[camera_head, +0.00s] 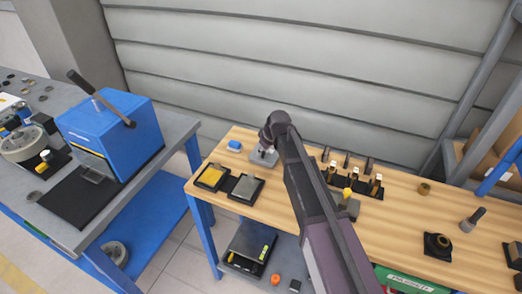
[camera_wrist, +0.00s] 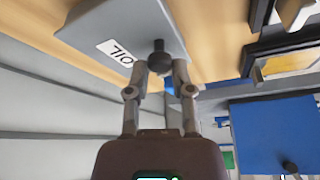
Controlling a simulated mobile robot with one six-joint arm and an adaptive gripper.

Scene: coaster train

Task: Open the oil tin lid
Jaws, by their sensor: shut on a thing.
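The oil tin (camera_wrist: 85,30) is a grey box with a white label reading OIL, seen upside down in the wrist view. A dark round knob (camera_wrist: 159,58) stands out from its lid side. My gripper (camera_wrist: 160,76) is shut on this knob, with one finger at each side. In the head view the grey tin (camera_head: 262,157) sits on the wooden bench, and my arm and gripper hide part of it. I cannot tell whether the lid is raised.
Two shallow black trays, one with yellow contents (camera_head: 212,177) and one grey (camera_head: 246,188), lie left of the tin. A small blue block (camera_head: 234,145) lies behind them. A black rack (camera_head: 355,182) with upright tools stands to the right. A grey panelled wall (camera_head: 300,60) is behind.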

